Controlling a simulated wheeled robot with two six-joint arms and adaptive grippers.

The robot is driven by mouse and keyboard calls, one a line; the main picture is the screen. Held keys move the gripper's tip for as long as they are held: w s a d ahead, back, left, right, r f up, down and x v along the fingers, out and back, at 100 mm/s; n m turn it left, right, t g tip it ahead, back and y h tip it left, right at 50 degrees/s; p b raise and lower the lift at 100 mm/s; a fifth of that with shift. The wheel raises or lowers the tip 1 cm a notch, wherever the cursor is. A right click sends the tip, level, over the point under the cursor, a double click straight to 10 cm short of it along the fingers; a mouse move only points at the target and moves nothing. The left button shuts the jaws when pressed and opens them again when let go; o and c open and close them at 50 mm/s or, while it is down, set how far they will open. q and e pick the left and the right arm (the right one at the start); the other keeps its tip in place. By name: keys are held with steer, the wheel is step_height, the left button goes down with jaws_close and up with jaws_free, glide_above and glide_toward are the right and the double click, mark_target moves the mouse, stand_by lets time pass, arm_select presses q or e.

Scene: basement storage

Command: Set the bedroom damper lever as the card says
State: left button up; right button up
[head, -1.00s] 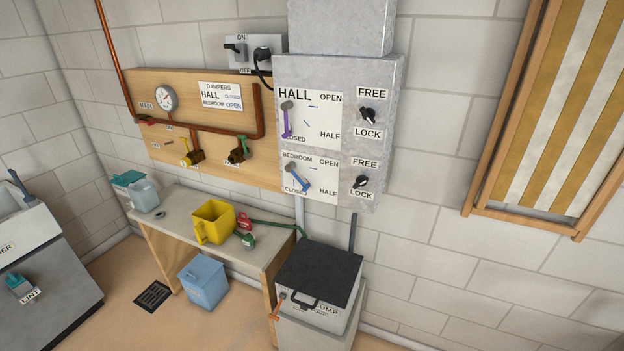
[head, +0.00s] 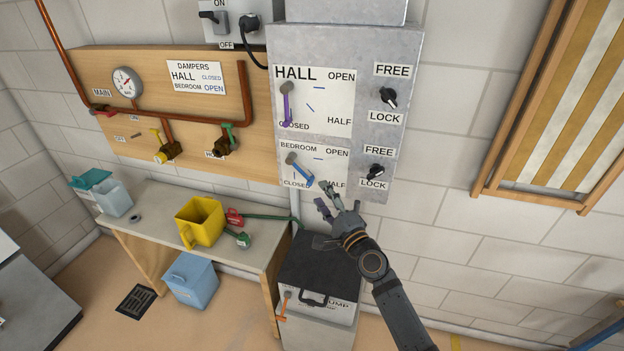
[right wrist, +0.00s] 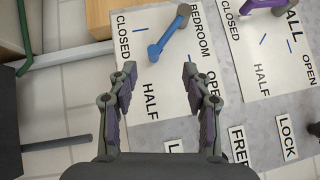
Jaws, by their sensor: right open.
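The bedroom damper lever (head: 300,169) is blue, on the lower white plate (head: 334,166) of the grey metal box. It slants down and right from its upper-left pivot, between the CLOSED and HALF labels; it also shows in the right wrist view (right wrist: 168,32). The card (head: 198,77) reads HALL CLOSED, BEDROOM OPEN. My right gripper (head: 327,197) is open and empty, just below and right of the lever's free end, apart from it. In the right wrist view its fingers (right wrist: 158,80) are spread over the plate. My left gripper is not in view.
The purple hall lever (head: 286,105) above hangs down toward CLOSED. A black FREE/LOCK knob (head: 375,172) sits right of the bedroom plate, another (head: 388,97) above it. A dark-lidded pump box (head: 322,262) stands below. A bench (head: 150,215) holds a yellow container (head: 201,222).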

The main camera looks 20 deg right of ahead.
mark_target(312, 183)
steer(key=shift+x, duration=3.75)
steer(key=shift+a+f, duration=0.15)
